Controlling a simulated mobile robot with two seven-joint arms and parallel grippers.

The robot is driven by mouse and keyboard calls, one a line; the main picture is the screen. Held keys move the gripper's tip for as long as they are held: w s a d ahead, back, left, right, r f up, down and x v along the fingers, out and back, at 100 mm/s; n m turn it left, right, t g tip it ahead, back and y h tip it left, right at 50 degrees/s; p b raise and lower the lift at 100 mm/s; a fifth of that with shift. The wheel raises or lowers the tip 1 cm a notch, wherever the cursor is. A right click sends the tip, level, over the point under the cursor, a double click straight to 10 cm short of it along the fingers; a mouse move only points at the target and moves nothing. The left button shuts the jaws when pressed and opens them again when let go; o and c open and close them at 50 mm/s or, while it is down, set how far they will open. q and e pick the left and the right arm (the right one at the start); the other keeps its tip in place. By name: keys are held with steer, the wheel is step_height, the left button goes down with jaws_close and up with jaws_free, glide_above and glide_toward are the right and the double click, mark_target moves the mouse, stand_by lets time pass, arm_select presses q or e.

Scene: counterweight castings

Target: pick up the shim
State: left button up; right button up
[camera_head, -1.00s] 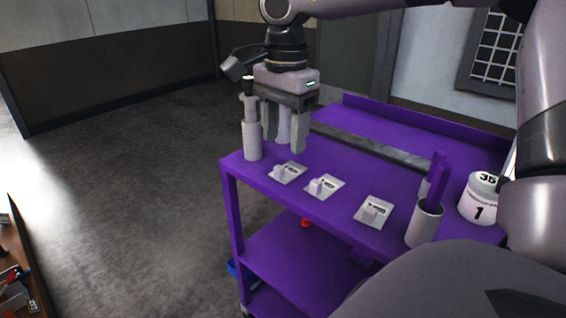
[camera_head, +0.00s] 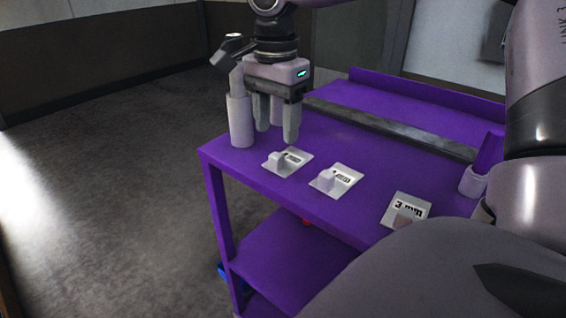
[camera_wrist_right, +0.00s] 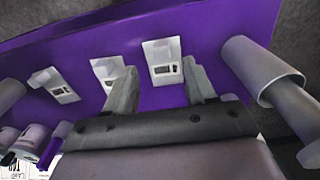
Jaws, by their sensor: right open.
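Three flat pale plates, each with a raised grey tab and a printed label, lie in a row on the purple cart top (camera_head: 330,138). They are the left plate (camera_head: 296,158), the middle plate (camera_head: 344,180) and the right plate (camera_head: 410,205), whose label reads "3 mm". I cannot tell which is the shim. My right gripper (camera_head: 277,130) points down, open and empty, just behind and above the left plate. In the right wrist view, that plate (camera_wrist_right: 163,57) shows between and beyond the fingers (camera_wrist_right: 159,78). My left gripper is not in view.
A pale cylinder (camera_head: 240,120) with a grey piece in its top stands close left of my right gripper. A dark bar (camera_head: 390,130) lies behind the plates. A pale cup (camera_head: 473,181) holding purple pieces stands at the right. The cart has a lower shelf (camera_head: 290,262).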

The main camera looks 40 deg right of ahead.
mark_target(284, 164)
steer(key=f, duration=0.6)
steer(key=shift+w+d+b, duration=0.15)
steer(key=shift+d+b, duration=0.15)
steer(key=shift+d, duration=0.1)
steer(key=shift+r, duration=0.1)
jaws_close()
